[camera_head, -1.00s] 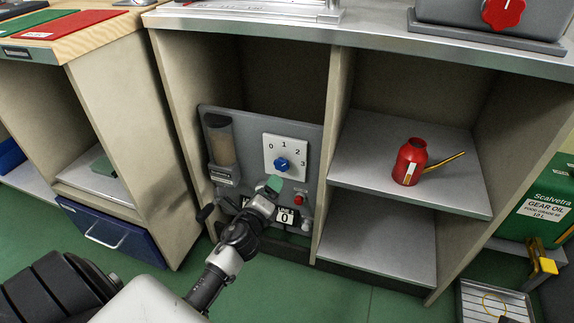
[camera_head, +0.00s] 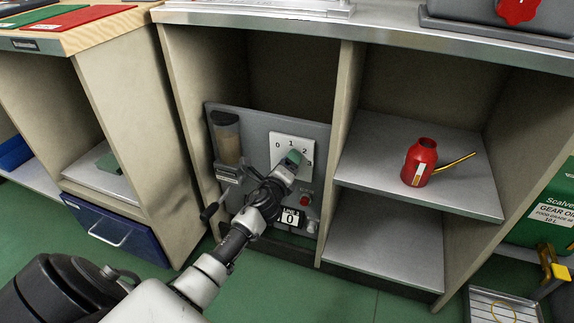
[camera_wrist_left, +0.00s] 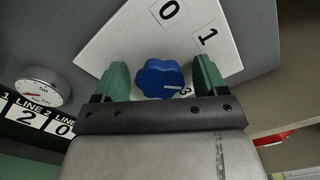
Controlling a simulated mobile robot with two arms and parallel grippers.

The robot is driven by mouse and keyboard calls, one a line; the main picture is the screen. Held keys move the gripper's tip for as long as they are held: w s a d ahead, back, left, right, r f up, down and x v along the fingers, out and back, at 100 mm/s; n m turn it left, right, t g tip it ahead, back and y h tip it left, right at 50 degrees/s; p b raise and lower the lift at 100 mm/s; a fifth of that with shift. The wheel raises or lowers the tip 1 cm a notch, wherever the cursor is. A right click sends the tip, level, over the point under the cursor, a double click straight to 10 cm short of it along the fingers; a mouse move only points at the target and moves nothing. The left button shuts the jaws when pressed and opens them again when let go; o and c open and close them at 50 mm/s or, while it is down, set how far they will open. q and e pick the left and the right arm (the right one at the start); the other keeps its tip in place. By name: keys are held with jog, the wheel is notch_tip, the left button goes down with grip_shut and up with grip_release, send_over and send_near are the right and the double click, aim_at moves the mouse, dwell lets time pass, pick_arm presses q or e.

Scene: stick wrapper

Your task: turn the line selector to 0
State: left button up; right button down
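The line selector is a blue lobed knob (camera_wrist_left: 158,78) on a white square dial plate (camera_head: 278,152) with numerals in an arc. In the left wrist view a white mark on the knob points right; 0 and 1 are readable there. My left gripper (camera_wrist_left: 160,64) is open, its two green fingers on either side of the knob, with a gap visible at each side. In the head view the left gripper (camera_head: 293,158) covers the knob and part of the dial. My right gripper is not in view.
A red oil can (camera_head: 420,162) stands on the right shelf.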

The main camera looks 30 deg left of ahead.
pick_arm(q)
jog(key=c, duration=0.9)
jog(key=shift+o, duration=0.2)
